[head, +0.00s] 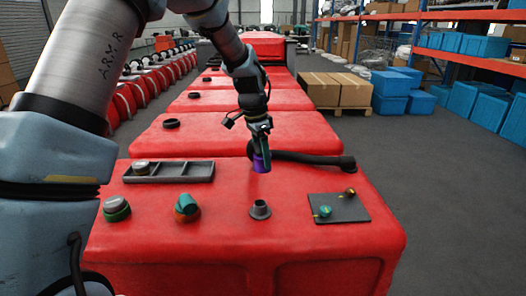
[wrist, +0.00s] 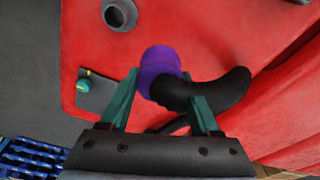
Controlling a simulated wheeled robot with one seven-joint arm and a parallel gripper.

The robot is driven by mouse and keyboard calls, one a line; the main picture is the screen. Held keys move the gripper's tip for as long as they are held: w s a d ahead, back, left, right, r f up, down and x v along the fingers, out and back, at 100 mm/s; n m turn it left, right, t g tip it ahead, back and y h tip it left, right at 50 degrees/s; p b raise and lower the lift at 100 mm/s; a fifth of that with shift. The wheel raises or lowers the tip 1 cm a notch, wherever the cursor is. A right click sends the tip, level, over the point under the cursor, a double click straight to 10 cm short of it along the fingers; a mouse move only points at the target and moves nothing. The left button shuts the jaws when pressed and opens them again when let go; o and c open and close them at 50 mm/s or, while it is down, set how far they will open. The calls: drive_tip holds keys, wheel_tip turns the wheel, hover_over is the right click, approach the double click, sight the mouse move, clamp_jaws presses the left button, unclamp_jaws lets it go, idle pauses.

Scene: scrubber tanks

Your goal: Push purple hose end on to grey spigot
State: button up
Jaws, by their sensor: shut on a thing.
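The purple hose end (head: 261,163) is at the end of a black hose (head: 305,158), with its open end facing down. My gripper (head: 260,150) is shut on the hose end and holds it above the red tank top. In the wrist view the green fingers of my gripper (wrist: 162,97) stand on either side of the purple hose end (wrist: 160,62). The grey spigot (head: 260,209) stands upright on the red tank, below and slightly in front of the hose end, apart from it. The spigot also shows in the wrist view (wrist: 120,14), at the upper left.
A grey plate (head: 340,208) with small brass and green fittings lies right of the spigot. An orange and teal cap (head: 187,208), a green-ringed cap (head: 116,208) and a divided grey tray (head: 185,171) are to the left. More red tanks (head: 220,133) stand behind.

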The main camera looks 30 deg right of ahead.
drive_tip(key=s+a, duration=0.1)
drive_tip(key=s, duration=0.1)
drive_tip(key=s+a+b, duration=0.1)
drive_tip(key=s, duration=0.1)
drive_tip(key=s+a+f, duration=0.1)
drive_tip(key=s+a, duration=0.1)
drive_tip(key=shift+s, duration=0.3)
drive_tip(key=shift+s+a, duration=0.2)
drive_tip(key=shift+s, duration=0.25)
drive_tip(key=shift+r, duration=0.15)
drive_tip(key=b, duration=0.3)
hover_over(261, 203)
drive_tip(key=shift+w+a+f, duration=0.1)
drive_tip(key=shift+f, duration=2.25)
drive_tip(key=shift+f+p, duration=0.3)
drive_tip(key=shift+p, duration=0.05)
drive_tip(key=shift+f+b, duration=0.75)
drive_tip(key=shift+f, duration=0.6)
drive_tip(key=o, duration=1.4)
